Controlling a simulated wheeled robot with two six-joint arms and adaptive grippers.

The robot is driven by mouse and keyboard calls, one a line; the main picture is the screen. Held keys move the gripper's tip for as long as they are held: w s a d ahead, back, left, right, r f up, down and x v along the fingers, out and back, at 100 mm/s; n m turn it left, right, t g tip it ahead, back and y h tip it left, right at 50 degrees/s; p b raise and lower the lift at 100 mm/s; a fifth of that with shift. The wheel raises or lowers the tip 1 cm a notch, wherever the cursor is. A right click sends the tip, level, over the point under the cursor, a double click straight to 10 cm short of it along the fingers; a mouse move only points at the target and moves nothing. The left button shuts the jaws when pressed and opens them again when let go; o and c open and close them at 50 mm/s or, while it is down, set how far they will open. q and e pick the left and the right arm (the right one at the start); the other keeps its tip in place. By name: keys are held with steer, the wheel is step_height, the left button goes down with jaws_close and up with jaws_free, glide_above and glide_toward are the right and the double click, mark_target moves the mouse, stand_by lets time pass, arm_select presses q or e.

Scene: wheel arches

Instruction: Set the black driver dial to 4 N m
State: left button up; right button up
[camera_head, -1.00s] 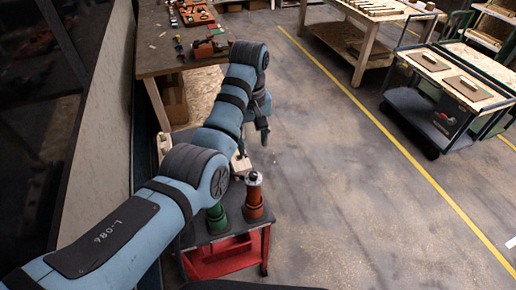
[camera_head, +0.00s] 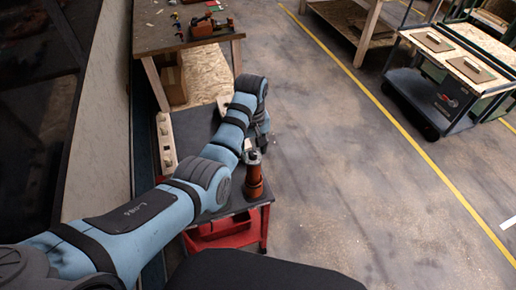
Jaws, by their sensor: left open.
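An orange-brown upright piece (camera_head: 254,185) stands on the dark top of a red cart. A grey and black driver-like top (camera_head: 253,158) rises from it; the dial and its scale are too small to read. My left arm reaches over the cart from the left. My left gripper (camera_head: 259,143) points down just behind and slightly right of that top. It is open, with nothing seen in it. I cannot tell whether it touches the top. The right gripper is not in view.
The red cart (camera_head: 225,238) has an open lower tray. A workbench (camera_head: 185,28) with tools stands behind, and a pale block strip (camera_head: 165,140) lies along the left side. The floor (camera_head: 340,190) right of the cart is clear.

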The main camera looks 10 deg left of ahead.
arm_select(q)
steer(key=shift+s+d+r, duration=0.15)
steer(key=shift+s, duration=0.35)
steer(key=shift+c, duration=1.3)
steer(key=shift+w, duration=0.2)
steer(key=c, duration=0.6)
jaws_close()
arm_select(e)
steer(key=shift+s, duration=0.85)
arm_select(q)
steer(key=shift+m, duration=0.3)
steer(key=m, duration=0.9)
steer(key=shift+m, duration=0.3)
